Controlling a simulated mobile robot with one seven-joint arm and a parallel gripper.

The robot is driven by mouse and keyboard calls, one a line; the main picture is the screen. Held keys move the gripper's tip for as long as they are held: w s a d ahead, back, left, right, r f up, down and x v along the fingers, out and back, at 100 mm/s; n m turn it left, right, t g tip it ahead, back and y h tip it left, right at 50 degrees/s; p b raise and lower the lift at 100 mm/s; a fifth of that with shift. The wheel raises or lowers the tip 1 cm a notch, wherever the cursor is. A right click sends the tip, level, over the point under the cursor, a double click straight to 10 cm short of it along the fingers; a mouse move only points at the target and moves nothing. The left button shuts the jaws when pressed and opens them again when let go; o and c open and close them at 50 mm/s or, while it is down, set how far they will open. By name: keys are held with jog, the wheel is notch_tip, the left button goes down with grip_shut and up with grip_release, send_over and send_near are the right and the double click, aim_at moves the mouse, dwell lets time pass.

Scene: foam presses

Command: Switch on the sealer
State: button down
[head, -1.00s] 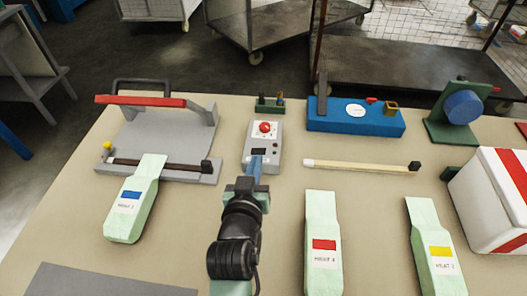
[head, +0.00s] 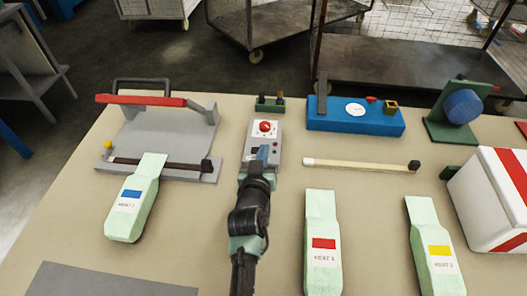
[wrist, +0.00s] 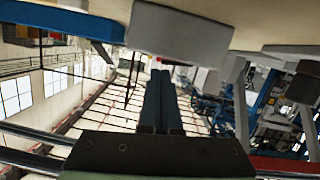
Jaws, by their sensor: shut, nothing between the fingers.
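The sealer (head: 165,137) stands at the left of the table, a grey plate with a raised red-handled arm. A grey control box (head: 276,136) with a round red knob (head: 265,127) sits to its right. My gripper (head: 262,151) is shut and empty, its blue fingers over the near part of the box, just short of the knob. I cannot tell whether the fingertips touch the box. My wrist hides the box's near end. In the wrist view the shut fingers (wrist: 161,85) point at a pale grey block (wrist: 178,32), seemingly this box.
Pale green packs with blue (head: 131,194), red (head: 324,244) and yellow (head: 440,251) labels lie nearby. A light bar (head: 360,165) and blue device (head: 355,118) are to the right. A white box with red stripes (head: 485,210) stands at far right. Bare table lies between them.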

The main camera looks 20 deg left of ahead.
jog(key=shift+d+f+m+y+b, duration=0.15)
jog(key=shift+f+m+y+b, duration=0.15)
jog(key=shift+f+m, duration=0.25)
jog(key=shift+r, duration=0.15)
jog(key=shift+w+r+p, duration=0.1)
jog(key=shift+r+p, duration=0.25)
jog(key=shift+p, duration=0.05)
jog(key=r+p, duration=0.1)
jog(key=d+r+p, duration=0.1)
jog(key=r, duration=0.1)
jog(key=shift+s+r, duration=0.2)
jog(key=shift+r, duration=0.05)
jog(key=v, duration=0.9)
jog(key=shift+s, duration=0.2)
jog(key=shift+d, duration=0.15)
